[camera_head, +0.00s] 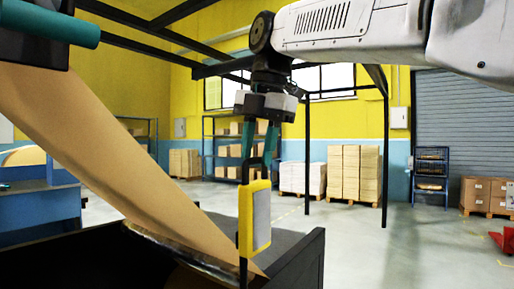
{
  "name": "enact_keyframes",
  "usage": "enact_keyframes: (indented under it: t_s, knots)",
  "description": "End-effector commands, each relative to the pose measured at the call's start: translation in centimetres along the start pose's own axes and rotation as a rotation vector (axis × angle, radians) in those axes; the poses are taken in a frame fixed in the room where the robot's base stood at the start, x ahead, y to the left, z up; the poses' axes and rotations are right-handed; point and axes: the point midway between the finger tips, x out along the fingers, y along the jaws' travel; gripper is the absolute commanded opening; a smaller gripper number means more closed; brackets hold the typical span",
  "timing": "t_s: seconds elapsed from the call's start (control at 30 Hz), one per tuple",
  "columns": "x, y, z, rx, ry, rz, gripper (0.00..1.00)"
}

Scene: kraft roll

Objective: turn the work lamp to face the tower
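The work lamp (262,222) is a yellow-framed panel with a grey face, upright on a thin dark post at the lower middle. Its grey face is turned toward the right of the picture. My gripper (257,178) hangs straight down at the lamp's top edge. Its two teal fingers are apart, with their tips at the top of the lamp. I cannot tell whether they are closed on it or just beside it. No thing is clearly marked as the tower; a tall stack of tan boxes (355,172) stands on a pallet at the back right.
A wide brown kraft paper web (110,150) slopes down at left into a dark machine frame (300,262) below the lamp. Black beams cross overhead. Shelves (228,140) and more boxes (487,194) stand farther back. The grey floor at right is mostly clear.

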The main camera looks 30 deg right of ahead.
Motion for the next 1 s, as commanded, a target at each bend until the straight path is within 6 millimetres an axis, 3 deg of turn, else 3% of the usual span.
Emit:
enact_keyframes:
  t_s: [0.07, 0.17, 0.67, 1.0]
  knots:
    - [0.0, 0.0, 0.0, 0.000, 0.000, 0.000, 0.28]
    - [0.0, 0.0, 0.0, -0.001, 0.000, 0.000, 0.01]
    - [-0.1, 0.1, -0.4, 0.072, -0.014, 0.001, 0.00]
    - [0.0, 0.3, -1.4, 0.334, -0.066, 0.001, 0.00]
